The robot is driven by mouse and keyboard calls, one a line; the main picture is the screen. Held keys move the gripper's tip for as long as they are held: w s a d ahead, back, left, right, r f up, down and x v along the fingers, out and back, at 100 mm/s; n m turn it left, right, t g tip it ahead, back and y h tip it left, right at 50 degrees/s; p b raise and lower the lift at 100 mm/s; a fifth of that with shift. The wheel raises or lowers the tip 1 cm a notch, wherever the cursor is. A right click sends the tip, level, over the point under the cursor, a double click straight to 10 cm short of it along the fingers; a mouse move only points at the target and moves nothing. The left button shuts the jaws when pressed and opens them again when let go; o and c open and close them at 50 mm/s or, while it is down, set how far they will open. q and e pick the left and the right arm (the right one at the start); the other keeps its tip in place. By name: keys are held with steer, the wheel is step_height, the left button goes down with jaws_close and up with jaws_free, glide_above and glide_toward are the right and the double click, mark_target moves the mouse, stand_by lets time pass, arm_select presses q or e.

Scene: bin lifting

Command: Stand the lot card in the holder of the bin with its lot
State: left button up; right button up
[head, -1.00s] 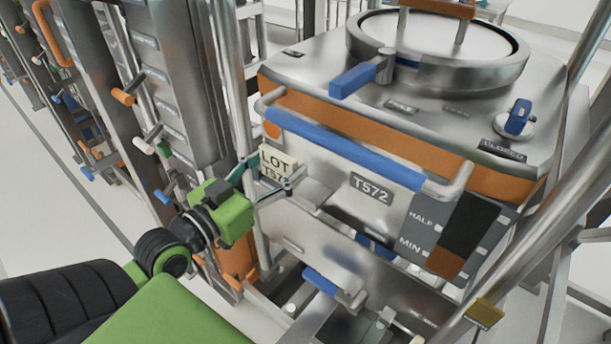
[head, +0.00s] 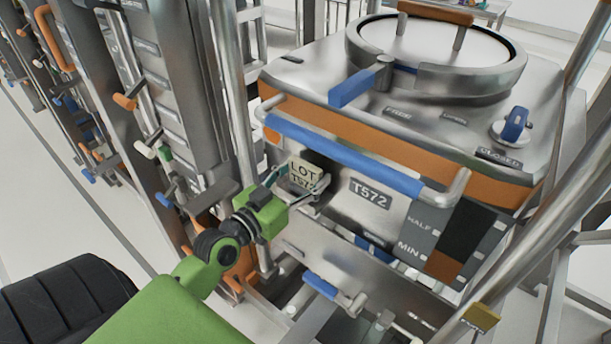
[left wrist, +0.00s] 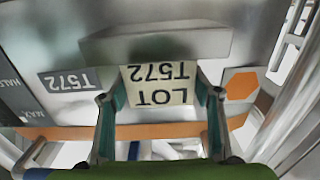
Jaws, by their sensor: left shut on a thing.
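The cream lot card (head: 303,172), printed LOT T572, is between the fingers of my left gripper (head: 297,189), which is shut on it. The card is upright before the front of the steel bin (head: 450,100), whose dark plate (head: 370,192) also reads T572. In the left wrist view the card (left wrist: 158,84) appears upside down between both fingers. A grey metal ledge (left wrist: 155,46), which looks like the holder, lies just beyond the card's edge. I cannot tell whether the card touches it. My right gripper is not in view.
A blue handle bar (head: 340,152) runs across the bin's front above the card. A steel post (head: 236,95) stands close to the left of my gripper. A level gauge (head: 450,240) is at the right of the bin's front.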

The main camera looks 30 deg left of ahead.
arm_select(q)
steer(key=shift+w+f, duration=0.2)
steer(key=shift+f, duration=0.2)
steer(key=o, duration=1.1)
steer(key=shift+r, duration=0.1)
steer(key=shift+o, duration=0.2)
steer(key=shift+s, duration=0.15)
